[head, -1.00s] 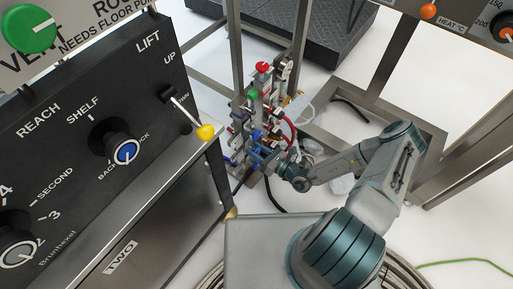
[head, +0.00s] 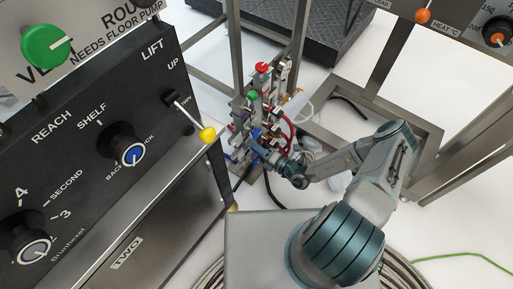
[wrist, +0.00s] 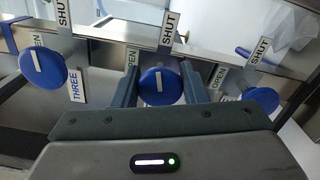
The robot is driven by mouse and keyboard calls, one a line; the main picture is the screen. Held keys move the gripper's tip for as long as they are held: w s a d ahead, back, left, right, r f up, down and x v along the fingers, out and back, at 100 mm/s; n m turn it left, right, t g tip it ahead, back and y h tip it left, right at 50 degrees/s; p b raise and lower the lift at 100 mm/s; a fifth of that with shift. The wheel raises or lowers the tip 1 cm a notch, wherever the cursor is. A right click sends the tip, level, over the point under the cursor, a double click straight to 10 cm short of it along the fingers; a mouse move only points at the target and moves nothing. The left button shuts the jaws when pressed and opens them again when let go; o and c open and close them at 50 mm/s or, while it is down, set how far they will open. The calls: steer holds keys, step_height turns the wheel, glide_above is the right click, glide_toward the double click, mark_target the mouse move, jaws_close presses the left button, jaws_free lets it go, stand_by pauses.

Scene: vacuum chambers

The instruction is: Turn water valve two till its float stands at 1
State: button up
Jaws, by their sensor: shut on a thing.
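Three blue round valve knobs with white bar marks show in the wrist view. The middle knob (wrist: 160,86) sits between the two fingers of my gripper (wrist: 160,68), which is shut on it. Its white bar points roughly up and down in the picture. The left knob (wrist: 43,67) is beside a THREE label (wrist: 77,86); the right knob (wrist: 262,98) stands apart. No number label is readable at the middle knob. In the head view my gripper (head: 262,152) is at the low front of the valve stand. I cannot make out any float or its reading.
SHUT and OPEN plates stand around the knobs. In the head view a green knob (head: 252,95) and a red knob (head: 262,67) top the crowded stand. A black control panel (head: 75,170) with a yellow-tipped lever (head: 207,134) is close on the left. Metal frame posts surround the stand.

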steer(key=shift+m, duration=1.6)
steer(key=o, duration=1)
